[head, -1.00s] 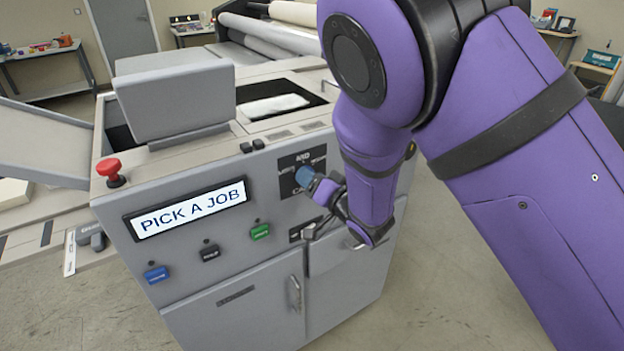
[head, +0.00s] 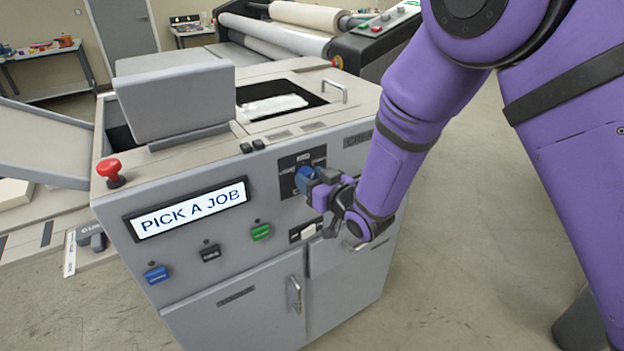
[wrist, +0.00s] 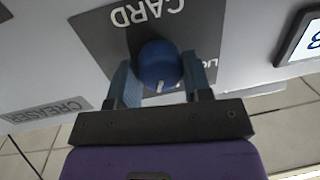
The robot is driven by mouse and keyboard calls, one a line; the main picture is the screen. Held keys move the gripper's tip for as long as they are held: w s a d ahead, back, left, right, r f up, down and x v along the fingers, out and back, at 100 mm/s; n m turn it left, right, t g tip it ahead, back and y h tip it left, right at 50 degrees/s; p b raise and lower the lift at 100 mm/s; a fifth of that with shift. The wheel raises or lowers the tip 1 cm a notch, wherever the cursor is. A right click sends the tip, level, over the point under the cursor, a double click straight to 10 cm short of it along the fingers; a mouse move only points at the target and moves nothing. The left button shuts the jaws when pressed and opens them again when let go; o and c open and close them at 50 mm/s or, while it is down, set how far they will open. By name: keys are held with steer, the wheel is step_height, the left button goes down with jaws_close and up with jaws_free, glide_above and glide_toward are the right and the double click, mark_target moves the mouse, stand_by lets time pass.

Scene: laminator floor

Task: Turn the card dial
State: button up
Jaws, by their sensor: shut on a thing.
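The card dial (head: 304,176) is a round blue knob on a dark plate on the front of the grey machine (head: 230,262). In the wrist view the blue dial (wrist: 159,66) sits between the two fingers, with a white mark on its lower edge and the word CARD on the plate (wrist: 112,38). My gripper (wrist: 159,84) is shut on the dial, one finger on each side. In the head view my gripper (head: 318,186) reaches the dial from the right and hides part of the plate. The screen (head: 188,209) reads PICK A JOB.
A red mushroom button (head: 112,172) stands on the machine's left top corner. Blue (head: 157,274), black (head: 209,253) and green (head: 261,232) buttons are below the screen. A door handle (head: 295,292) sticks out lower down.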

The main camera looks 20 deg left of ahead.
steer(key=n, duration=0.3)
steer(key=shift+s+a+n+t+h, duration=0.1)
steer(key=shift+n+t+h, duration=0.25)
steer(key=shift+n, duration=1.6)
steer(key=shift+s+n+t+h, duration=0.1)
steer(key=shift+n+t+h, duration=0.2)
steer(key=shift+n, duration=1.6)
steer(key=shift+a+n+t+h, duration=0.1)
steer(key=shift+n+t+h, duration=0.25)
steer(key=shift+n, duration=1.6)
steer(key=o, duration=0.9)
steer(key=shift+d, duration=0.1)
steer(key=v, duration=1)
steer(key=shift+s+d, duration=0.2)
steer(key=shift+s, duration=0.1)
